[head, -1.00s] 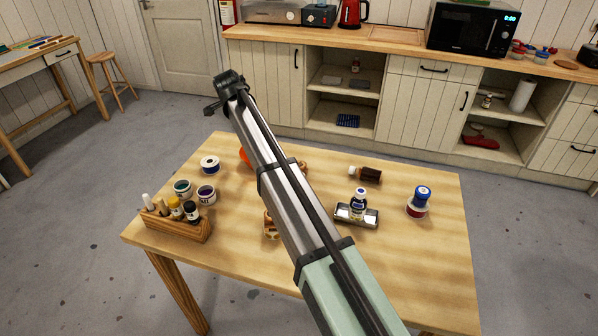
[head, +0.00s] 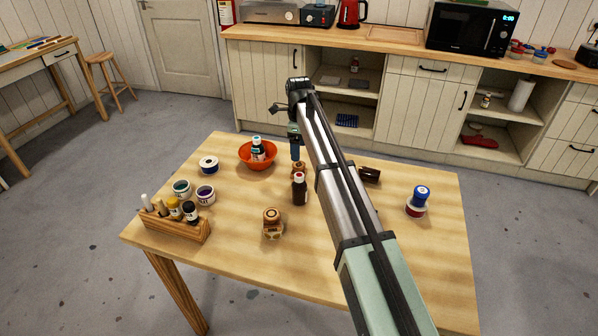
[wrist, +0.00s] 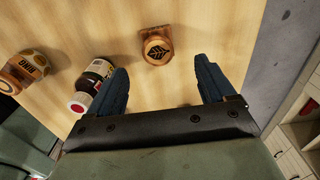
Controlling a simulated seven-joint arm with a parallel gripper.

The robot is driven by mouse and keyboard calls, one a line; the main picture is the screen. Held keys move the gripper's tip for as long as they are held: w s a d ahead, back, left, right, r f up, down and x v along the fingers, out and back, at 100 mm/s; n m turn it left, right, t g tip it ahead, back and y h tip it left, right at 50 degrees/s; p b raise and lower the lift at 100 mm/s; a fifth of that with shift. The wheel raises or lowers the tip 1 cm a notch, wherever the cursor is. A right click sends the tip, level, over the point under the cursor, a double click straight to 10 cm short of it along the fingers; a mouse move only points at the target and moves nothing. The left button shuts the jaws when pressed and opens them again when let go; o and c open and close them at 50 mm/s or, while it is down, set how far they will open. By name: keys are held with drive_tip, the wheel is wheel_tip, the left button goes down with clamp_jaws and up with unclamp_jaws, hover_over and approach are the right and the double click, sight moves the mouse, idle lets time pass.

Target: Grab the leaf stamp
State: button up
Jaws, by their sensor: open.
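The leaf stamp (wrist: 157,46) is a brown wooden stamp with a dark leaf mark on top. In the wrist view it lies just beyond the fingertips, between their lines. In the head view, I take it to be the stamp (head: 298,169) under my gripper, partly hidden by it. My gripper (wrist: 162,70) is open, with blue fingers and nothing held. In the head view my gripper (head: 295,153) points down over the table's far middle, apart from the table.
Jars and a wooden rack (head: 165,228) fill the left side; the front right looks clear.

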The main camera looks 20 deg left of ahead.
sight(300, 165)
wheel_tip(300, 165, down, 4)
drive_tip(key=shift+f, duration=0.15)
drive_tip(key=shift+s+d+f, duration=0.1)
drive_tip(key=shift+d+f, duration=0.05)
drive_tip(key=shift+f, duration=1.15)
drive_tip(key=shift+s+d+f, duration=0.1)
drive_tip(key=shift+f, duration=1.15)
drive_tip(key=c, duration=1.1)
drive_tip(key=shift+r, duration=0.1)
drive_tip(key=shift+c, duration=0.2)
